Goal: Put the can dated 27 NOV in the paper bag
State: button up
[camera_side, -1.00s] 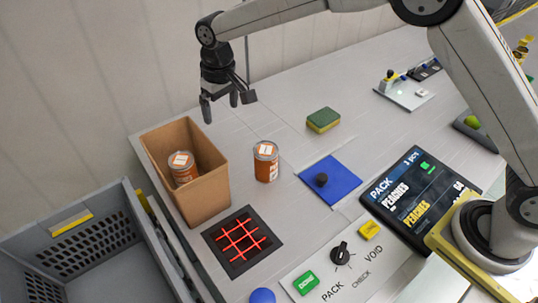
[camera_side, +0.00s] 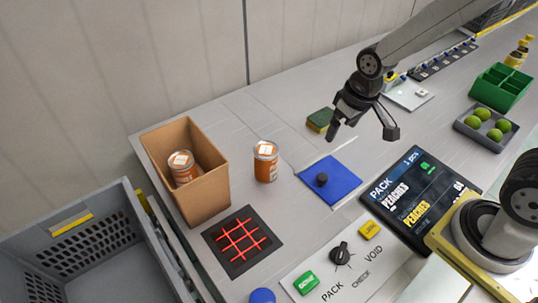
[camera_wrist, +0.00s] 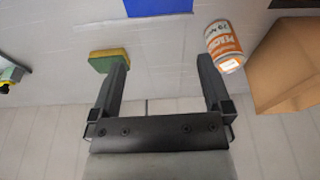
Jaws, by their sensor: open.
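One orange-labelled can (camera_side: 182,167) stands inside the brown paper bag (camera_side: 207,195), near its back. A second orange-labelled can (camera_side: 265,162) stands upright on the table just right of the bag; it also shows in the wrist view (camera_wrist: 224,45). The dates on both cans are too small to read. My gripper (camera_side: 362,136) is open and empty, above the table to the right of the second can, near the blue mat. In the wrist view the bag (camera_wrist: 290,65) is at the right edge, past the can, and nothing is between my fingers.
A screen (camera_side: 415,200) reads PACK, PEACHES, 1 pcs. A button panel (camera_side: 340,262), a red-grid pad (camera_side: 241,241) and a grey crate (camera_side: 75,235) are in front.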

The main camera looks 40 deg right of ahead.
jog(key=s+d+f, duration=0.1)
jog(key=s+d, duration=0.1)
jog(key=s, duration=0.3)
jog(key=shift+s+f, duration=0.15)
jog(key=shift+s, duration=0.25)
dwell(0.8)
